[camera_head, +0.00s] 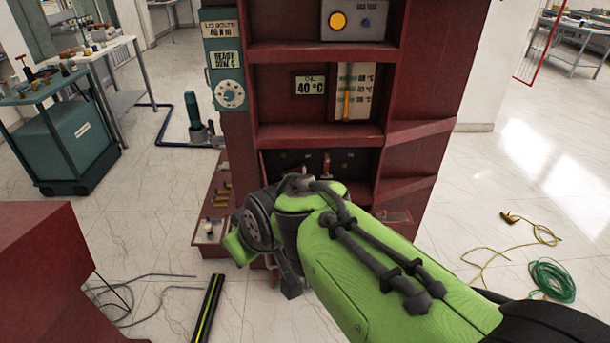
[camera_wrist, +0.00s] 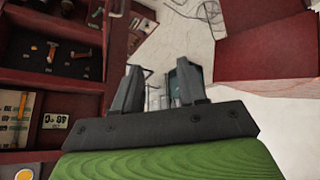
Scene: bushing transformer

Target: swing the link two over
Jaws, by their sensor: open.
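The link is not clear to me. In the wrist view, a small orange-and-grey piece (camera_wrist: 52,52) stands in the dark compartment (camera_wrist: 25,52) of the red cabinet, and a brown-and-grey piece (camera_wrist: 78,54) stands beside it. Either may be the link. In the head view the compartment is partly hidden behind my arm, with small reddish pieces (camera_head: 327,163) at its back. My gripper (camera_wrist: 158,68) has its two dark fingers apart, with nothing between them. It is to the right of the compartment in the wrist view, apart from both pieces.
A teal cart (camera_head: 75,140) stands at left. A yellow cord (camera_head: 490,255) and green coil (camera_head: 552,280) lie on the right floor. A red block (camera_head: 45,265) is front left.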

